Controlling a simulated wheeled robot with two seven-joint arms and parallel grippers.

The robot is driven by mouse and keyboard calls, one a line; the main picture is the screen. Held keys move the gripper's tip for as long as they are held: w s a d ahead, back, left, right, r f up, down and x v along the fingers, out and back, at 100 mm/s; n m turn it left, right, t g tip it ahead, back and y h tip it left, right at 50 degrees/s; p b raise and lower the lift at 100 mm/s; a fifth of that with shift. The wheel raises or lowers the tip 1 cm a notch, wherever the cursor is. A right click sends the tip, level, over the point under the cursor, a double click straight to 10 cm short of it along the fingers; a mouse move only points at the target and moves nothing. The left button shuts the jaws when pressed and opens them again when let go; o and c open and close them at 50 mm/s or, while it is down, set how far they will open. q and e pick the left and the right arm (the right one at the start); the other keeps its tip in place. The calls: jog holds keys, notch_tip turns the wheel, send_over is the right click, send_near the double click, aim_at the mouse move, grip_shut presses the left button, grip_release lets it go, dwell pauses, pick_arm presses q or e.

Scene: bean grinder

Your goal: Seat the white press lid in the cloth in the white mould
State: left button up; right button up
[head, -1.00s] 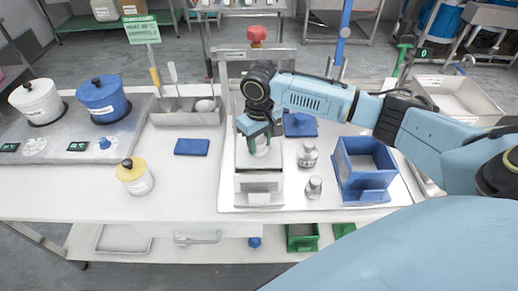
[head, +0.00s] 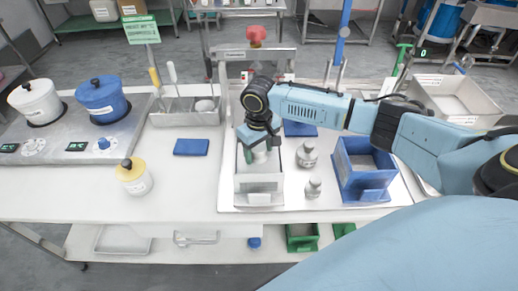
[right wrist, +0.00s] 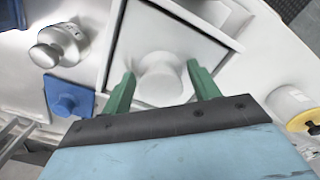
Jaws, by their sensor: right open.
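The white mould (head: 258,199) is an open square box on the front middle of the white board. It also shows in the right wrist view (right wrist: 207,38). The white press lid, with a round knob (right wrist: 161,76), sits inside its walls; whether it is fully down or level I cannot tell. My right gripper (right wrist: 160,85) is open over the lid, with a green finger on each side of the knob and gaps beside it. In the head view my right gripper (head: 257,152) is low over the mould. I cannot make out the cloth. My left gripper is not in view.
Metal weights (head: 307,156) and a blue box (head: 365,170) stand right of the mould. A blue block with a knob (right wrist: 67,97) lies behind. A yellow-lidded jar (head: 134,178) and a blue pad (head: 191,147) are left. The table front between jar and mould is clear.

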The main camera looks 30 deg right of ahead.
aim_at(259, 149)
notch_tip(259, 149, up, 12)
jog(key=shift+r+p, duration=0.15)
jog(key=shift+p, duration=0.3)
jog(key=shift+a, duration=0.1)
dwell(0.3)
